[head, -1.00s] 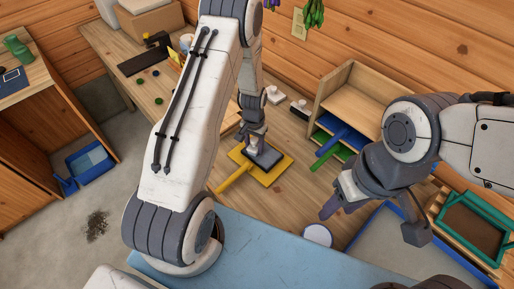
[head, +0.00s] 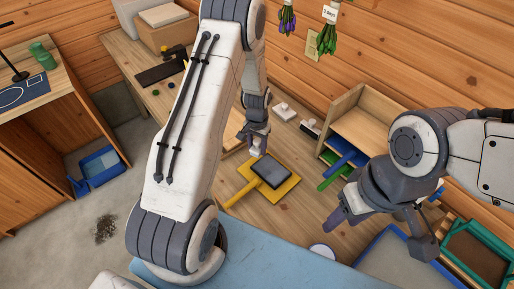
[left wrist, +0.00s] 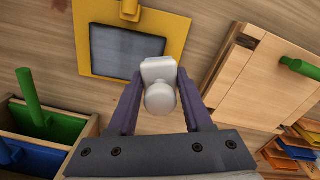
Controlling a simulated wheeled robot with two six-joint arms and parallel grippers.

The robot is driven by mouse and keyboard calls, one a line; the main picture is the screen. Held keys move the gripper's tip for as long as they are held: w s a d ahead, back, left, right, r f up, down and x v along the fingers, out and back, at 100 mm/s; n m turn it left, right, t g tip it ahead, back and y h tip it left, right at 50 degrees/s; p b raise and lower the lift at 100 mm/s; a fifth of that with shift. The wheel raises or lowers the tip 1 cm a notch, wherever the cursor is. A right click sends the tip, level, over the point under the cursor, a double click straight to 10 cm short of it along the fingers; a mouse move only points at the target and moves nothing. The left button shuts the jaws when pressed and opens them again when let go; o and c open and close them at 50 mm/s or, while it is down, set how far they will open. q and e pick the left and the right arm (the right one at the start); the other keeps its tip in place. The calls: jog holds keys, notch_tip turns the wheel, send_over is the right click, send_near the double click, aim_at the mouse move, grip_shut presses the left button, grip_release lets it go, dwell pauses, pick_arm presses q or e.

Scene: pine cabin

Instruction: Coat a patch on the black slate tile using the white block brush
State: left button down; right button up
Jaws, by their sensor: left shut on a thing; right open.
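The black slate tile (head: 271,172) lies on a yellow board with a handle (head: 246,188) on the wooden table. In the left wrist view the tile (left wrist: 122,52) has a grey face with a narrow darker border. My left gripper (head: 257,143) is beyond the tile's upper left edge and seems raised off it. It is shut on the white block brush, whose round knob and block (left wrist: 158,72) show between the fingers in the left wrist view. The brush's underside is hidden. My right gripper (head: 338,217) is open and empty, right of the board.
A white block (head: 285,112) and a black-and-white block (head: 311,128) stand behind the tile. A wooden rack (head: 350,125) with blue and green handled pieces is to the right. A blue-rimmed tray (head: 365,247) and a green-framed tray (head: 447,226) lie front right.

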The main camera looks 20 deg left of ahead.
pick_arm(q)
jog(key=shift+r+p, duration=0.35)
jog(key=shift+r, duration=0.5)
jog(key=shift+d, duration=0.1)
